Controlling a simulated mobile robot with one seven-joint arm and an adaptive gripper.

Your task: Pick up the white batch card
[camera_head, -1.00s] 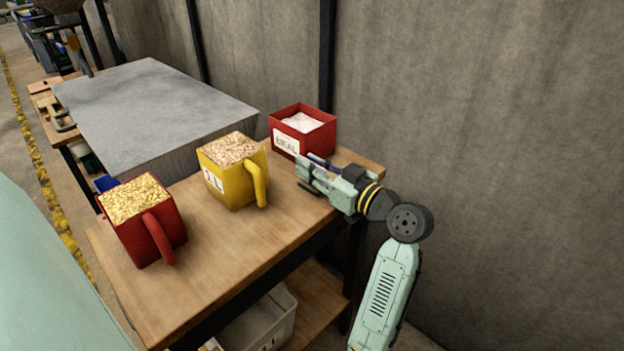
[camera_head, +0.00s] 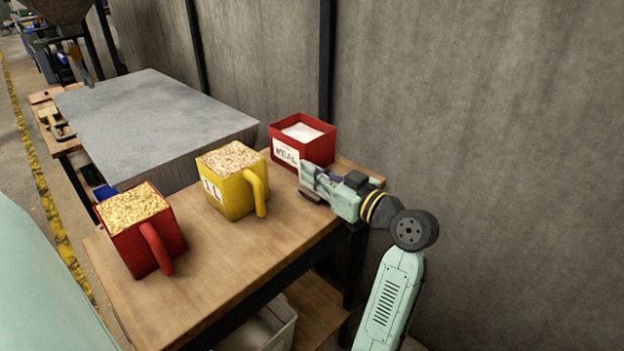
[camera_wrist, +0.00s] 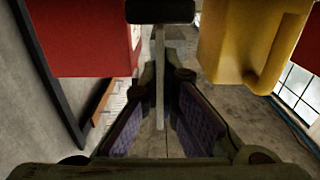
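My gripper (camera_head: 315,182) is low over the right end of the wooden table, just in front of the red MEAL box. In the wrist view its two purple-padded fingers (camera_wrist: 160,95) stand apart. A thin pale strip (camera_wrist: 159,60), which looks like the white batch card seen edge-on, stands between the fingertips. A small gap shows on its right side; contact on the left is unclear. In the head view a whitish patch (camera_head: 305,172) at the fingertips may be the same card, mostly hidden by the gripper.
The red MEAL box (camera_head: 318,152) stands behind my gripper. A yellow measure (camera_head: 232,198) and a red measure (camera_head: 146,252), both full of grain, stand to the left. A grey wall (camera_head: 480,130) rises behind. The table front (camera_head: 225,265) is clear.

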